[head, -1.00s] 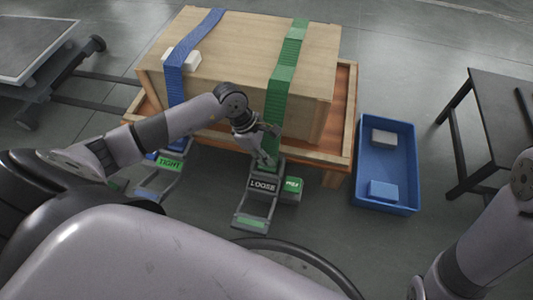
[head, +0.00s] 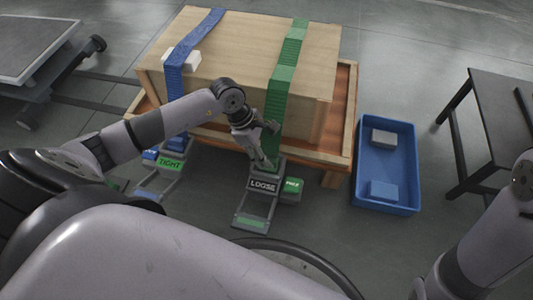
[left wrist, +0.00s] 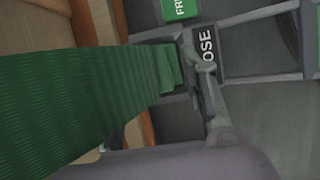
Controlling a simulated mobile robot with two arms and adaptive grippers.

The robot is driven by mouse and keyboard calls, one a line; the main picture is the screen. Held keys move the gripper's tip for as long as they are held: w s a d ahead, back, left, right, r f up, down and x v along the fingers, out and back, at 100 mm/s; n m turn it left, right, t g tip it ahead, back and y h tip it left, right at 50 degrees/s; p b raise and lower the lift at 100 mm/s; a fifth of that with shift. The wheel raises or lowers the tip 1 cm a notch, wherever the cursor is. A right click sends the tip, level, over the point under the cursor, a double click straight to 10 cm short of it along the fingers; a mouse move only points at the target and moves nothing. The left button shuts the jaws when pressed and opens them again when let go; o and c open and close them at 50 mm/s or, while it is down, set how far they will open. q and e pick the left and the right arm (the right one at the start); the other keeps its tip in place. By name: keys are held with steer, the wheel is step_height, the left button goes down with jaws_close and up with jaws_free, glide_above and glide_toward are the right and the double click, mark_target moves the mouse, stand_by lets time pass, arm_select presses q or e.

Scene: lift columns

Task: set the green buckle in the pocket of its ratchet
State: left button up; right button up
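The green strap (head: 280,90) runs down the crate's front to the green buckle (left wrist: 169,68) at its lower end, against the grey ratchet (head: 262,172). I cannot tell whether the buckle sits fully in the pocket. The ratchet carries a LOOSE label (head: 262,185), and its handle frame extends towards me. My left gripper (head: 270,145) is at the strap's lower end, just above the ratchet, with its fingers spread apart. In the left wrist view one finger (left wrist: 208,88) is beside the buckle; the strap hides much else. My right gripper is out of view.
A green FREE block (head: 293,185) is beside the ratchet. A blue strap (head: 175,85) leads to a second ratchet labelled TIGHT (head: 170,164) at left. A blue bin (head: 389,149) with two blocks and a black table (head: 503,95) stand at right. Floor between them is clear.

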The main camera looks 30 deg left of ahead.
arm_select(q)
steer(key=v, duration=1)
steer(key=shift+a+r, duration=0.2)
steer(key=shift+r, duration=0.1)
